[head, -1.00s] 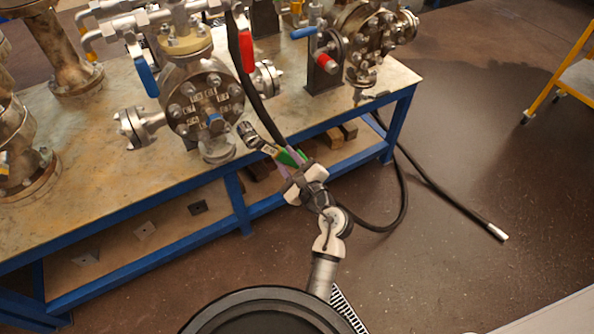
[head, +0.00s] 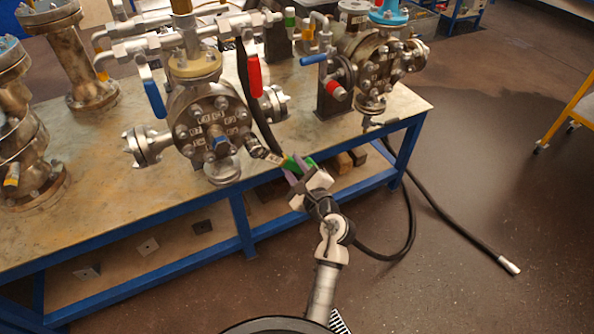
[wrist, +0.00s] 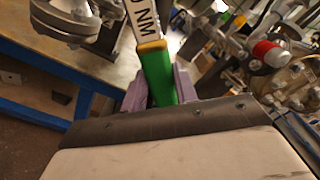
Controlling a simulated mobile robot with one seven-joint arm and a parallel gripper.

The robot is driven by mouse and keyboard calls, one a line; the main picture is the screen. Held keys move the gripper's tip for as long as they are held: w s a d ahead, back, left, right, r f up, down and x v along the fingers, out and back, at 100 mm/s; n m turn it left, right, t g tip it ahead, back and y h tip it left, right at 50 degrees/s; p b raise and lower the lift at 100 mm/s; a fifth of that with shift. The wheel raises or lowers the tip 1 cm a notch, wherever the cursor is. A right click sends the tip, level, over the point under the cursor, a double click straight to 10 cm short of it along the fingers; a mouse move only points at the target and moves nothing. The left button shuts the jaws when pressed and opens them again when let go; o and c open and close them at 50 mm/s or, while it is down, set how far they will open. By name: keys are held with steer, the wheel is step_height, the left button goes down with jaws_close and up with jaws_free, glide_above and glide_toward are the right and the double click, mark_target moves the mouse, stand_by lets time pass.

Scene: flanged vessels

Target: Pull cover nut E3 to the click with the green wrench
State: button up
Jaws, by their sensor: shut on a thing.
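The round bolted cover (head: 212,130) faces me on the middle vessel. It has a ring of nuts, small white labels and a blue-tipped centre fitting (head: 218,143). The labels are too small to read surely, so I cannot tell which nut is E3. My gripper (head: 299,172) is shut on the green handle of the wrench (head: 291,162). The wrench's metal head (head: 256,148) points left, beside the cover's lower right edge and apart from the nuts as far as I can see. In the wrist view, the purple fingers (wrist: 160,88) clasp the green handle (wrist: 157,72); the wrench head is out of frame.
A red lever (head: 254,76) and black hose hang close right of the cover. A blue lever (head: 154,98) hangs left. A side flange (head: 146,145) and another vessel (head: 378,65) flank it.

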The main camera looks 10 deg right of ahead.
steer(key=shift+w+r, duration=0.15)
steer(key=shift+w, duration=0.05)
steer(key=shift+x, duration=1.05)
steer(key=shift+a, duration=0.1)
